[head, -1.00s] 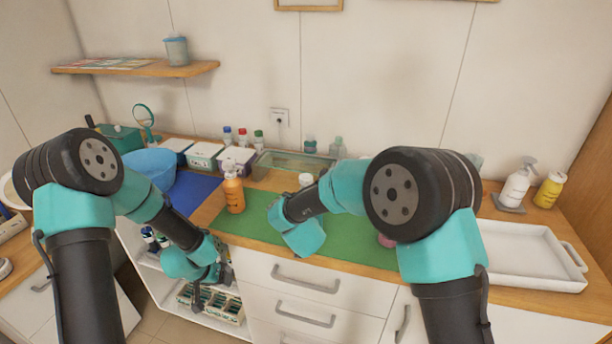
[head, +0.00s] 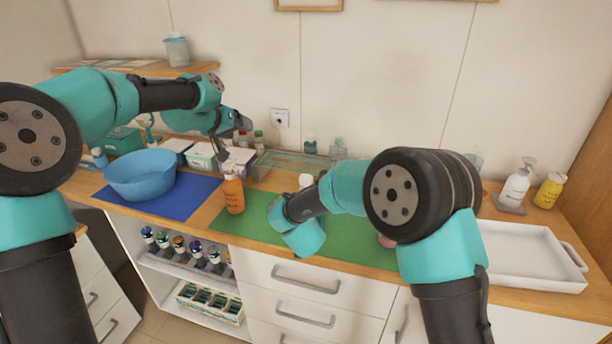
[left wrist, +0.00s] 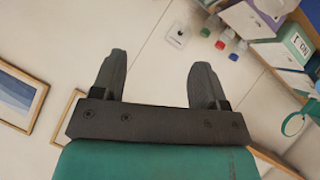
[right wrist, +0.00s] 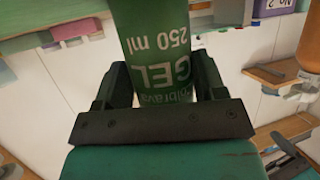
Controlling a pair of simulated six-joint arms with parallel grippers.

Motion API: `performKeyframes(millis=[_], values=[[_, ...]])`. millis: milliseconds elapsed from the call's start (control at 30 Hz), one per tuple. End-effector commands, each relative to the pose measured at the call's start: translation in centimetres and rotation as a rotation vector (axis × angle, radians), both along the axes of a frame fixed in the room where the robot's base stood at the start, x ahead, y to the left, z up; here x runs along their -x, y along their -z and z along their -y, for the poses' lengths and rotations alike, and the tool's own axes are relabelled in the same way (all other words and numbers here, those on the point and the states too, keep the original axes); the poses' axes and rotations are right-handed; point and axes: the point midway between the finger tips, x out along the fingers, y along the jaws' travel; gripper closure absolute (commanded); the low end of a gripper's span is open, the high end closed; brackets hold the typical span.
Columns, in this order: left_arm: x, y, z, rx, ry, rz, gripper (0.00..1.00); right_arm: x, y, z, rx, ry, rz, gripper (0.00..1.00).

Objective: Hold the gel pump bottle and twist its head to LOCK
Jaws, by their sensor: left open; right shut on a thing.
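The gel pump bottle (right wrist: 155,45) is green with "GEL 250 ml" lettering in the right wrist view. My right gripper (right wrist: 158,82) is shut around its body; the lettering is upside down there and the head is out of that view. In the head view my right arm hides most of the bottle; a white top (head: 305,181) shows just behind my gripper, and I cannot tell how its head is turned. My left gripper (head: 234,137) is raised above the back of the counter, left of the bottle. It is open and empty in the left wrist view (left wrist: 160,70).
An orange bottle (head: 234,195) stands at the green mat's (head: 345,238) left edge. A blue bowl (head: 140,180) sits on a blue mat at left. Boxes and a glass tray (head: 290,164) line the back. A white tray (head: 525,255) is at right.

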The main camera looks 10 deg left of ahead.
Motion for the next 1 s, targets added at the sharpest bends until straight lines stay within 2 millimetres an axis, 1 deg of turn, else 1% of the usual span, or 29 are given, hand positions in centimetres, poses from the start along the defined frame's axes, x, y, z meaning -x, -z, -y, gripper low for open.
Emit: performKeyframes(millis=[33, 67, 100, 133, 200, 300, 400, 600, 800, 1000], values=[[-0.5, -2.6, 2.0, 0.025, 0.026, 0.019, 0.33, 0.0, 0.0, 0.0, 0.0, 0.0, -0.001, 0.68], [-0.6, -3.7, 3.1, 0.036, 0.044, 0.018, 0.33, 0.0, 0.0, 0.0, 0.0, 0.0, -0.001, 0.68], [-0.8, -4.8, 4.7, 0.043, 0.075, 0.005, 0.33, 0.0, 0.0, 0.0, 0.0, 0.0, -0.001, 0.68], [-0.9, -5.1, 6.0, 0.043, 0.103, -0.015, 0.33, 0.0, 0.0, 0.0, 0.0, 0.0, -0.001, 0.68], [-1.0, -5.0, 8.2, 0.02, 0.16, -0.076, 0.33, 0.0, 0.0, 0.0, 0.0, 0.0, -0.001, 0.68], [-0.9, -3.9, 10.8, -0.037, 0.234, -0.178, 0.33, 0.0, 0.0, 0.0, 0.0, 0.0, -0.001, 0.68], [-0.7, -2.8, 13.0, -0.104, 0.295, -0.283, 0.33, 0.0, 0.0, 0.0, 0.0, 0.0, -0.001, 0.68], [0.2, -1.0, 16.5, -0.264, 0.372, -0.493, 0.33, 0.0, 0.0, 0.0, 0.0, 0.0, -0.001, 0.68], [1.3, -0.2, 19.0, -0.439, 0.387, -0.684, 0.33, 0.0, 0.0, 0.0, 0.0, 0.0, -0.001, 0.68], [2.1, -0.3, 20.2, -0.547, 0.369, -0.788, 0.33, 0.0, 0.0, 0.0, 0.0, 0.0, -0.001, 0.68]])
